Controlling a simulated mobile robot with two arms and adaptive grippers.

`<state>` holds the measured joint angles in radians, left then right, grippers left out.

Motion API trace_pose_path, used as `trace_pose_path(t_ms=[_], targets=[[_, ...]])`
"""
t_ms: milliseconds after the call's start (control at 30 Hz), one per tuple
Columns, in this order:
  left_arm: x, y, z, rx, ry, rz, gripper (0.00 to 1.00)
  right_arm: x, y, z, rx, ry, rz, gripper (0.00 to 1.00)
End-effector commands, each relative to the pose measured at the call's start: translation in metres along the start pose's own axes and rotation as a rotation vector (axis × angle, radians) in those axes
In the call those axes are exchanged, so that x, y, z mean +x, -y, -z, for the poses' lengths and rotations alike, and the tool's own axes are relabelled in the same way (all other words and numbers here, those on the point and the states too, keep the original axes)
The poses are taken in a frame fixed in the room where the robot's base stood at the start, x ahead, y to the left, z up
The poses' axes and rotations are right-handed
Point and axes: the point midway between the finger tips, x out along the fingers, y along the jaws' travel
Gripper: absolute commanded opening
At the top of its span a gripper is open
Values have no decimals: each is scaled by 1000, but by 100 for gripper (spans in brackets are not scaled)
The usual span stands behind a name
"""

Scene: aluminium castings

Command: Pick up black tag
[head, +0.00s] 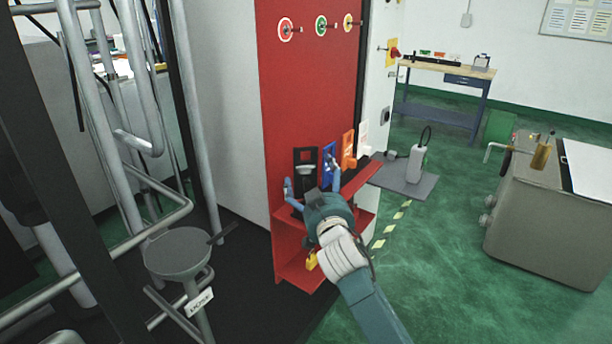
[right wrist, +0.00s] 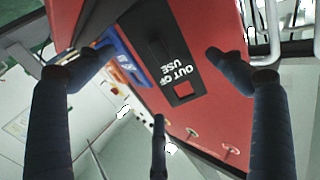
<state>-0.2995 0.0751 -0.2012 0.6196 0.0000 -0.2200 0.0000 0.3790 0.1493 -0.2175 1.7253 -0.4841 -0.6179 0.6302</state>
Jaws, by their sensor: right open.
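The black tag (head: 304,157) stands in the rack on the red panel, leftmost in the row of coloured tags. My left gripper is not in view.
A blue tag (head: 328,163), an orange tag (head: 348,150) and a white tag (head: 362,137) stand right of the black one. The red panel (head: 300,90) carries several round coloured hooks.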

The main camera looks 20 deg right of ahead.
Motion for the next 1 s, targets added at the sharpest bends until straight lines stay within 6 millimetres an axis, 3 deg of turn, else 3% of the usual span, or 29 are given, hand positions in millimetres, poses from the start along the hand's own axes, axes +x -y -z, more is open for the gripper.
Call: trace_pose_path(t_ms=[400, 767, 1000], targets=[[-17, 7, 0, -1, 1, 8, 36, 45, 1, -4, -2, 1, -1, 93], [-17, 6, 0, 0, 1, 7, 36, 52, 2, -6, 0, 1, 1, 93], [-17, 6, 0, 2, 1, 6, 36, 52, 2, -6, 0, 1, 0, 47]])
